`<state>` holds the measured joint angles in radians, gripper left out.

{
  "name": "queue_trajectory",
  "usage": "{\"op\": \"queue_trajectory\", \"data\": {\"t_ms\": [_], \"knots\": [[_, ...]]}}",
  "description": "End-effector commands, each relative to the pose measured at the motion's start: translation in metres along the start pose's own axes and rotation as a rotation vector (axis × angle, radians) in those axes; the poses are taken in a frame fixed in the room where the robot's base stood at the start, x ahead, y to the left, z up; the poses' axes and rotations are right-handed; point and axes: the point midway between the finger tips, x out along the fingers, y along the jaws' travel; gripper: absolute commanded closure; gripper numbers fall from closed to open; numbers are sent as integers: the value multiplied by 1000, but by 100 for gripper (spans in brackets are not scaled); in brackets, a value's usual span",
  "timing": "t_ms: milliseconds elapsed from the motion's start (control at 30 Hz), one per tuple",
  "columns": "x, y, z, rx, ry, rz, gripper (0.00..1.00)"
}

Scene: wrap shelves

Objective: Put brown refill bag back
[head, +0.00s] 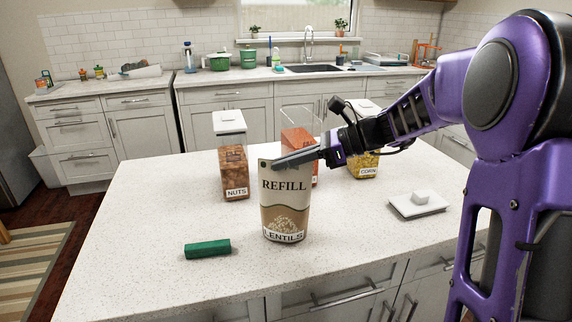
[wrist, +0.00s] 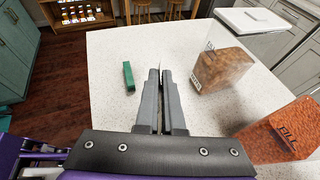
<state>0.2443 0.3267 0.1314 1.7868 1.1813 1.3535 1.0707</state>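The brown refill bag (head: 283,222) stands upright at the middle of the counter, cream above and brown below, marked REFILL and LENTILS. My gripper (head: 296,157) reaches in from the right at its top edge, with one finger across the front of the bag. In the wrist view the fingers (wrist: 160,76) are nearly together with a thin gap, and they look closed on the bag's top. The bag itself is largely hidden there, below and between the fingers. I cannot tell whether its bottom rests on the counter.
The nuts jar (head: 234,165) stands behind left, an open jar with reddish contents (head: 298,139) behind the bag, and the corn jar (head: 363,165) behind right. A loose white lid (head: 418,205) lies right. A green block (head: 207,248) lies front left. The counter's left is clear.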

Motion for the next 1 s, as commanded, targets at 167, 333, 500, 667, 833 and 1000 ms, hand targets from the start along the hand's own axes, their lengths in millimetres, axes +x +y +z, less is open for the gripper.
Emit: {"op": "queue_trajectory", "data": {"t_ms": [167,333,500,667,833,1000], "knots": [[0,0,1,-1,0,0,100],[0,0,-1,-1,1,0,79],[0,0,0,-1,1,0,65],[0,0,0,-1,1,0,65],[-10,0,2,0,1,-2,65],[-43,-1,2,0,1,-5,65]]}}
